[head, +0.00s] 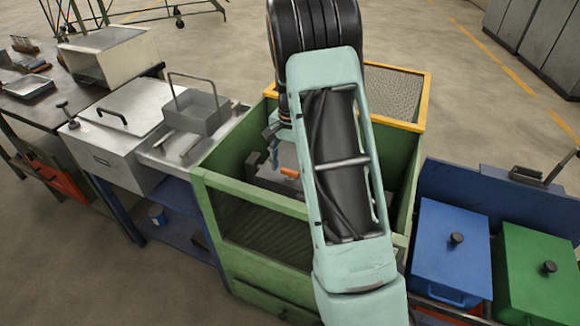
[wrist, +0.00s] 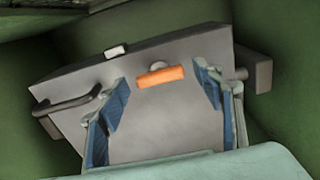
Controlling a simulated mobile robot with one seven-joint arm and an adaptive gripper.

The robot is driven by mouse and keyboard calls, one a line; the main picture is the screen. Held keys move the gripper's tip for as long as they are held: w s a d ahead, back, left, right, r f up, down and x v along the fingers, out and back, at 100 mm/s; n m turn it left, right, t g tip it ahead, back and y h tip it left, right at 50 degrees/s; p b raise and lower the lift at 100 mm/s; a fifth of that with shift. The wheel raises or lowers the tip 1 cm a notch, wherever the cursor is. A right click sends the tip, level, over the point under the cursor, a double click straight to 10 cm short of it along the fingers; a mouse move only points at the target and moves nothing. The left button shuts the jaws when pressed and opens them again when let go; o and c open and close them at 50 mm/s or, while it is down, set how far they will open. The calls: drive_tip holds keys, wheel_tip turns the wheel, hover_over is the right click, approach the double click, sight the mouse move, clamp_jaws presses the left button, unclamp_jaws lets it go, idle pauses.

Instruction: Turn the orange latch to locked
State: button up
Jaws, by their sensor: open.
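The orange latch (wrist: 160,77) is a short bar on a round grey pivot, on the face of a grey metal box (wrist: 175,120). In the wrist view it lies nearly level across the picture, its right end slightly higher. My gripper (wrist: 160,79) is open, with one blue-padded finger on each side of the latch and a gap to both ends. I cannot tell how far the fingertips are above it. In the head view the latch (head: 289,172) shows just left of my arm, inside the green bin (head: 250,205); my arm hides much of the box.
The green bin's walls stand close around the box. A dark bar handle (wrist: 68,104) and a small white block (wrist: 116,51) are on the box. A metal bench with a wire-handled tray (head: 200,110) stands left; blue (head: 450,250) and green (head: 540,275) lidded boxes stand right.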

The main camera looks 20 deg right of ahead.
wheel_tip(320, 180, up, 12)
idle(0.4)
drive_tip(key=shift+w+d, duration=0.1)
drive_tip(key=shift+d, duration=0.05)
